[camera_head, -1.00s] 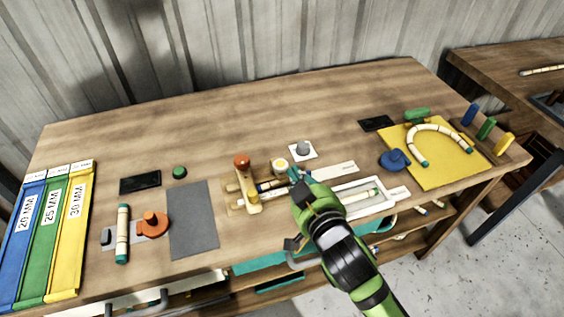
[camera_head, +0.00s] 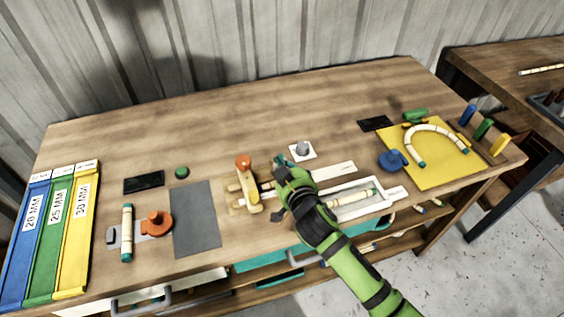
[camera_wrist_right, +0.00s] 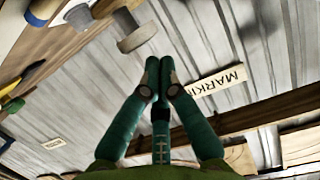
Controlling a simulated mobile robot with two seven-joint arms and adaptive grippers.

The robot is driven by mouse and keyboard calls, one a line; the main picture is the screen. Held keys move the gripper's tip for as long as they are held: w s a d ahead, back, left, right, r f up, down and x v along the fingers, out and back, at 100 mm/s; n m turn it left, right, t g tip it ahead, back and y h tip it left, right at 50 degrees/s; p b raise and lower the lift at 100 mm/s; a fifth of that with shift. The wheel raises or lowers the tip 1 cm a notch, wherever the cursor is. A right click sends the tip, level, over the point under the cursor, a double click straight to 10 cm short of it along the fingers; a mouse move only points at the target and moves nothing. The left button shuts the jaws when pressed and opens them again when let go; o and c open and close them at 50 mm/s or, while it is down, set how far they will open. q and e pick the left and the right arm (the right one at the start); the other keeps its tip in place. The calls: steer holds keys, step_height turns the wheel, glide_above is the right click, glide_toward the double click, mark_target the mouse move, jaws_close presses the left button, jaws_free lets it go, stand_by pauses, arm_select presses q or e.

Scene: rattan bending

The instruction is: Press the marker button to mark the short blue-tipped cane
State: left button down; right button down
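My right gripper (camera_head: 280,168) is over the middle of the table, right of a wooden clamp with an orange knob (camera_head: 243,162). In the right wrist view its two teal fingers (camera_wrist_right: 160,72) meet at the tips, shut with nothing seen between them. The round cream marker button seen there earlier is now hidden behind the gripper; I cannot tell whether they touch. A short cane (camera_head: 266,186) lies under the clamp, mostly covered by clamp and gripper; its tip colour cannot be made out. My left gripper is not in view.
A grey peg on a white plate (camera_head: 302,150) stands just behind the gripper. A white tray (camera_head: 388,204) holding a teal-tipped cane lies to the right. A yellow board (camera_head: 440,178) carries a bent cane. A grey mat (camera_head: 195,222) lies left of the clamp.

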steer(key=shift+f, duration=0.3)
steer(key=shift+f+b, duration=0.95)
steer(key=shift+f, duration=0.25)
steer(key=shift+r, duration=0.1)
